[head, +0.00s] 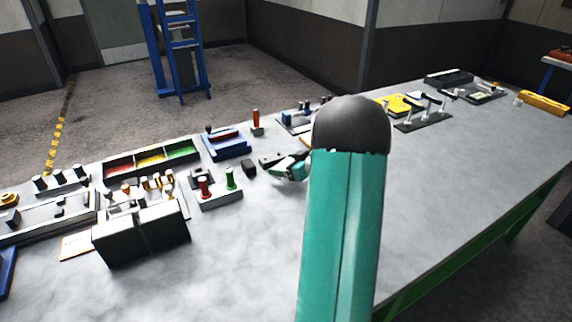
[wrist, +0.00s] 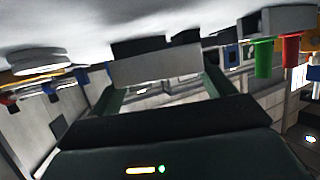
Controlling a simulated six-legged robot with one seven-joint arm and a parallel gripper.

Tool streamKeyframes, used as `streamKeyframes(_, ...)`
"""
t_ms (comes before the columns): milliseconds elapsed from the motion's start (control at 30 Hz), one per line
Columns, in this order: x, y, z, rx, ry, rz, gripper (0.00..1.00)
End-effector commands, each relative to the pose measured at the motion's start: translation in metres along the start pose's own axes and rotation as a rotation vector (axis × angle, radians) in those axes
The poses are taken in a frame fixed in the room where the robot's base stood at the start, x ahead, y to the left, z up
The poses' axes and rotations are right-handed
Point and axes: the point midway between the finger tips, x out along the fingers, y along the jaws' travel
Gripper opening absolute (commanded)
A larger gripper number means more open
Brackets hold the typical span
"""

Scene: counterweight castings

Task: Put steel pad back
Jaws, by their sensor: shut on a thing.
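My gripper (head: 288,168) is low over the bench, right of the red and green pegs, partly hidden behind my arm in the head view. In the wrist view, my gripper (wrist: 160,85) has its two green fingers on either side of a grey block (wrist: 155,68), which looks like the steel pad, and is shut on it. In the head view the pad is small and dark at the fingertips, hard to make out. A small black block (head: 248,167) stands just left of the gripper. Whether the pad touches the bench I cannot tell.
The grey bench (head: 240,270) is clear in front. Left are a two-peg stand (head: 220,200), large dark blocks (head: 140,233) and a three-colour tray (head: 150,160). A blue fixture (head: 227,145) and an orange-red post (head: 256,122) stand behind. Yellow parts (head: 395,104) lie farther right.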

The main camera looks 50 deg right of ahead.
Motion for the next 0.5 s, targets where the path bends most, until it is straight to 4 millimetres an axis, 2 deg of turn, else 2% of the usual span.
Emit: streamKeyframes(500, 0.0041, 0.0001, 0.0091, -0.001, 0.002, 0.000, 0.41)
